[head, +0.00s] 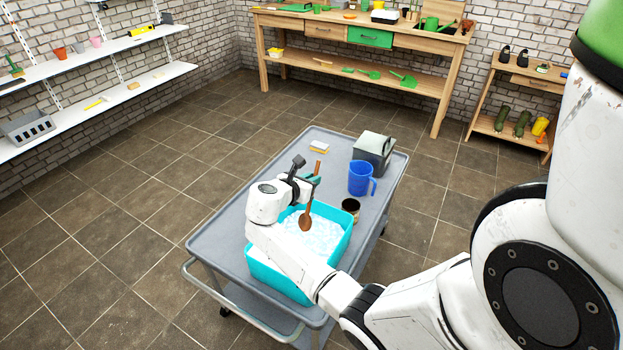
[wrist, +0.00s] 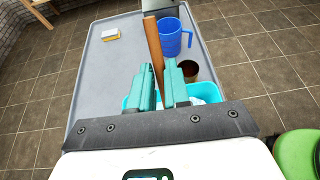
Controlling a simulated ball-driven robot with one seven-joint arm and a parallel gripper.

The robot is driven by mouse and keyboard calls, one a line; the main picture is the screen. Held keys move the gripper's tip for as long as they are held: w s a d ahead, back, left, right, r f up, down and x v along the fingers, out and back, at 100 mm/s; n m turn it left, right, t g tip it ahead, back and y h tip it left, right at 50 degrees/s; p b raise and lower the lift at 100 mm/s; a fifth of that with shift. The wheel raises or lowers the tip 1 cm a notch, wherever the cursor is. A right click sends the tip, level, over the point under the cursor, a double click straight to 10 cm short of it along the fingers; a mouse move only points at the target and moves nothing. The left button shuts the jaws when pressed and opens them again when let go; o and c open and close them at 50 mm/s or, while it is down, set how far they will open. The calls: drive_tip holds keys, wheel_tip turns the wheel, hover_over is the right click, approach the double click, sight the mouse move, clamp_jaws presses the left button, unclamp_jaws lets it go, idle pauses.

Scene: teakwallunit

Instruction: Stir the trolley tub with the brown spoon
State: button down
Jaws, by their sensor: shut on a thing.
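The brown spoon (head: 306,215) is held upright with its bowl end down in the head view, over the tub. Its handle also shows in the wrist view (wrist: 154,48). My gripper (head: 311,180) is shut on the spoon's handle; its teal fingers (wrist: 160,85) close on both sides of it in the wrist view. The turquoise trolley tub (head: 277,281) stands on the near part of the grey trolley (head: 225,240) and holds whitish, foamy contents. The bowl shows in front of the foam; I cannot tell whether it touches it. My arm hides part of the tub.
A blue jug (head: 361,178), a dark tin (head: 351,206) and a grey box (head: 374,150) stand on the trolley beside and beyond the tub. A yellow-and-white sponge (head: 318,146) lies at the far left. The trolley's left strip is clear.

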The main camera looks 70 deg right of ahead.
sight(307, 210)
drive_tip(key=shift+w+a+f+b, duration=0.15)
drive_tip(key=shift+a+f+b, duration=0.55)
drive_tip(key=shift+f, duration=0.9)
drive_tip(key=shift+w+a+f+b, duration=0.1)
drive_tip(key=shift+a+f+b, duration=0.6)
drive_tip(key=shift+f, duration=0.95)
drive_tip(key=shift+w+a+f+b, duration=0.15)
drive_tip(key=shift+a+f+b, duration=0.5)
drive_tip(key=shift+f, duration=0.95)
drive_tip(key=shift+d, duration=0.15)
